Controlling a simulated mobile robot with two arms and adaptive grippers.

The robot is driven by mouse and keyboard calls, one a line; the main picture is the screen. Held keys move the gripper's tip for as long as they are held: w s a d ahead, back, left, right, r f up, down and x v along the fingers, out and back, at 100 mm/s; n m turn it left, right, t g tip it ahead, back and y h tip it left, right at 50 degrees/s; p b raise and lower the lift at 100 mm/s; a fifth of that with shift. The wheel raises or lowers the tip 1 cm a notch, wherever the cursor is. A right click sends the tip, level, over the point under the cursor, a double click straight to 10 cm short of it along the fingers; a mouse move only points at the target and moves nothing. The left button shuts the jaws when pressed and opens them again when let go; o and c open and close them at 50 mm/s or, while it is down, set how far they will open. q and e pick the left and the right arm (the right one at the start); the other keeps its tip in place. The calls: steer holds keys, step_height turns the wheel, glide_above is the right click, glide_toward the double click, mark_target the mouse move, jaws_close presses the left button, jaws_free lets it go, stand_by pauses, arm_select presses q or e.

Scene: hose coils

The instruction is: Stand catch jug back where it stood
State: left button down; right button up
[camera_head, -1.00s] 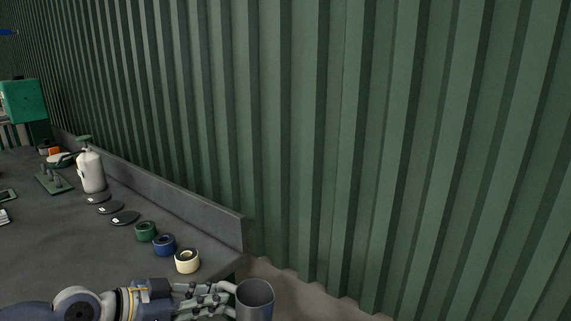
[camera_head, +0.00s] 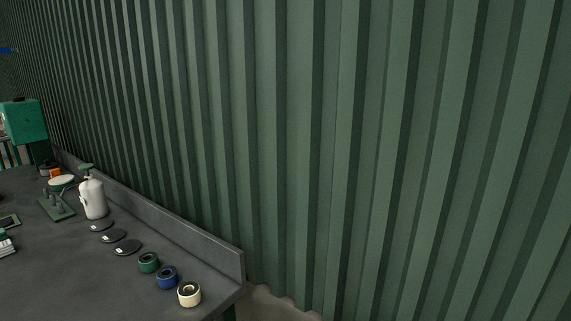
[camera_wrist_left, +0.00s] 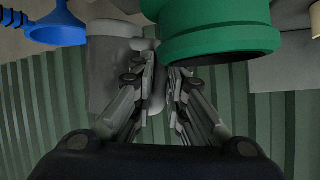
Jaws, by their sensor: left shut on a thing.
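The grey catch jug (camera_wrist_left: 108,70) shows in the left wrist view, left of centre and partly behind a finger. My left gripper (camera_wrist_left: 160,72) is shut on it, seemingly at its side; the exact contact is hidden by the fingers. In the head view neither the jug nor my left gripper shows. My right gripper is in neither view.
A large green cylindrical thing (camera_wrist_left: 220,35) and a blue funnel (camera_wrist_left: 58,28) are close by in the wrist view. The dark bench (camera_head: 75,275) holds a white pump bottle (camera_head: 93,198), three tape rolls (camera_head: 167,277) and black discs (camera_head: 114,236). A green corrugated wall (camera_head: 380,150) stands behind.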

arm_select(q)
steer(key=shift+s+d+r, duration=0.1)
steer(key=shift+d+r, duration=0.1)
steer(key=shift+d, duration=0.25)
steer(key=s+d+r+m+g+h, duration=0.25)
steer(key=s+d+r, duration=0.35)
steer(key=d+r, duration=0.5)
steer(key=s+a+n+t+y, duration=0.1)
steer(key=s+a, duration=0.2)
steer(key=a, duration=0.5)
steer(key=s+a+f+y, duration=0.1)
steer(key=s+a, duration=0.3)
steer(key=a, duration=0.4)
steer(key=shift+a+f+n+t+p, duration=0.15)
steer(key=shift+f+n+t+p, duration=0.15)
steer(key=shift+n+t+p, duration=0.05)
